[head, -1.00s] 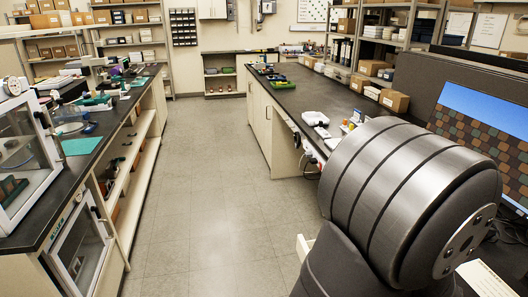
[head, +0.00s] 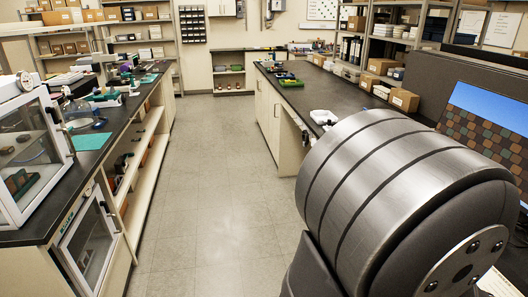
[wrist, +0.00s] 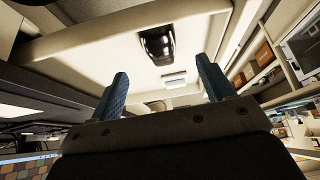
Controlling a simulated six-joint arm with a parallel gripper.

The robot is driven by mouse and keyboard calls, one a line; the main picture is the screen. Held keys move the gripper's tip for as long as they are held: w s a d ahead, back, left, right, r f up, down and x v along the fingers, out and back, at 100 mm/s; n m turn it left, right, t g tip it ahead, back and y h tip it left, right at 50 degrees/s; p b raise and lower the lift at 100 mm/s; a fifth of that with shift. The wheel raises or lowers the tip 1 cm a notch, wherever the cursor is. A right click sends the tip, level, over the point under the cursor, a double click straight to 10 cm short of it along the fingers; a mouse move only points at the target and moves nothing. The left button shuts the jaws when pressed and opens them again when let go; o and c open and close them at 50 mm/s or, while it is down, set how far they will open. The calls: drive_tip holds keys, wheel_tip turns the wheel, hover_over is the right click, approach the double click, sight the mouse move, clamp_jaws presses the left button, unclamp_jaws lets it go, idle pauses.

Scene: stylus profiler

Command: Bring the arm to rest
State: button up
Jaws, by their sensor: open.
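My gripper (wrist: 160,66) shows in the wrist view with its two blue textured fingers spread wide apart. Nothing is between the fingers, and they touch nothing that I can see. In the head view my dark grey, banded arm joint fills the right foreground, and my gripper is out of that picture. The joint hides part of the right bench and the lower edge of the monitor (head: 485,130).
The left bench (head: 100,150) carries a glass-doored cabinet (head: 30,150) and small tools. The right bench (head: 325,95) holds a white tray (head: 322,117) and cardboard boxes (head: 404,99). The floor aisle (head: 215,190) between the benches is clear.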

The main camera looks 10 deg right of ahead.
drive_tip(key=s+r, duration=0.3)
drive_tip(key=s, duration=0.3)
drive_tip(key=s+d+r+m+g+h, duration=0.1)
drive_tip(key=d+r+m, duration=0.3)
drive_tip(key=d, duration=0.9)
drive_tip(key=s+d+r+m+g+h, duration=0.1)
drive_tip(key=d+r+m+h, duration=0.3)
drive_tip(key=d+m, duration=0.5)
drive_tip(key=shift+s+d+r+m+g+h, duration=0.35)
drive_tip(key=shift+d+g, duration=0.45)
drive_tip(key=shift+d, duration=1.3)
